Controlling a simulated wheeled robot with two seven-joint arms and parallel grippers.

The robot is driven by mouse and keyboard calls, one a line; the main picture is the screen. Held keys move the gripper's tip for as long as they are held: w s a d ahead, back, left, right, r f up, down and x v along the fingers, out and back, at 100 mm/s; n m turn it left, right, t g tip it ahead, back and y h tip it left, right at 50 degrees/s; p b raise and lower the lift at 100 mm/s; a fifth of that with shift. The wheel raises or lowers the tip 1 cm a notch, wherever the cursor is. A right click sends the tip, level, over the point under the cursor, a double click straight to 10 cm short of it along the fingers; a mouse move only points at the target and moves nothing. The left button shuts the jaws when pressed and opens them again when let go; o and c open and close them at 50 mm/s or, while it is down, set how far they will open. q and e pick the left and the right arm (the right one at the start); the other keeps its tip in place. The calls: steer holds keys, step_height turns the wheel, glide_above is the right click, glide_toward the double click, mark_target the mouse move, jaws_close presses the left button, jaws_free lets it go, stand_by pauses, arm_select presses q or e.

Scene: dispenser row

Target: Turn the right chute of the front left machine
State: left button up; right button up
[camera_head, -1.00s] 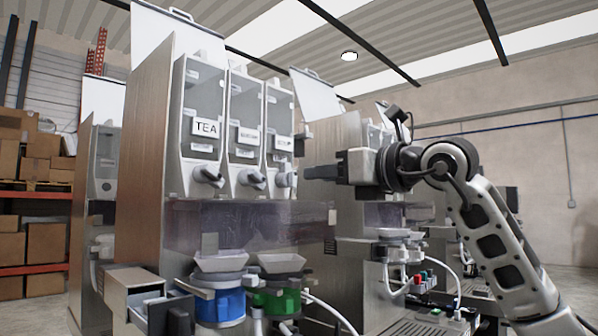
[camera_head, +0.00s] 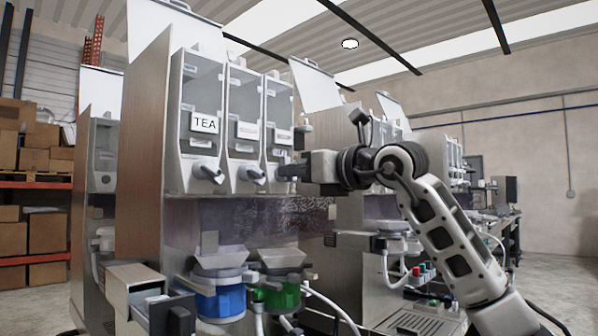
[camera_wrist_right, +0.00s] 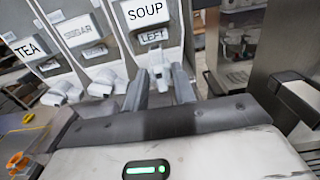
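The front left machine (camera_head: 143,150) has three clear dispensers with chutes, the left one labelled TEA. The right dispenser (camera_head: 279,110) reads SOUP in the right wrist view, with a smaller LEFT label. Its right chute (camera_wrist_right: 157,72) is a pale spout below that label. My right gripper (camera_head: 291,171) is at this chute, coming from the right. In the right wrist view its fingers (camera_wrist_right: 160,86) are apart, one on each side of the chute; I cannot tell whether they touch it. In the head view the gripper partly hides the chute. My left gripper is not in view.
The TEA chute (camera_head: 207,171) and middle chute (camera_head: 251,174) are close to the left of the gripper. Below are a blue container (camera_head: 221,302) and a green container (camera_head: 282,297) under funnels. Another machine (camera_head: 352,250) stands behind my right arm.

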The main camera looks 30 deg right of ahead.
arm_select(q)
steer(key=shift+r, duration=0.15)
arm_select(e)
steer(key=shift+n, duration=0.3)
arm_select(q)
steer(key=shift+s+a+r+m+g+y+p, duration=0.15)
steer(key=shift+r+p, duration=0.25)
steer(key=shift+p, duration=1.05)
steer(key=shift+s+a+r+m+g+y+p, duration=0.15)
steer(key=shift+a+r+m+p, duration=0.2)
steer(key=shift+p, duration=1.1)
arm_select(e)
steer(key=shift+s+a+f+n, duration=0.1)
steer(key=shift+f+n, duration=0.05)
steer(key=shift+n, duration=5.6)
steer(key=shift+a+f+n, duration=0.1)
steer(key=shift+f+n, duration=0.05)
steer(key=shift+n, duration=5.6)
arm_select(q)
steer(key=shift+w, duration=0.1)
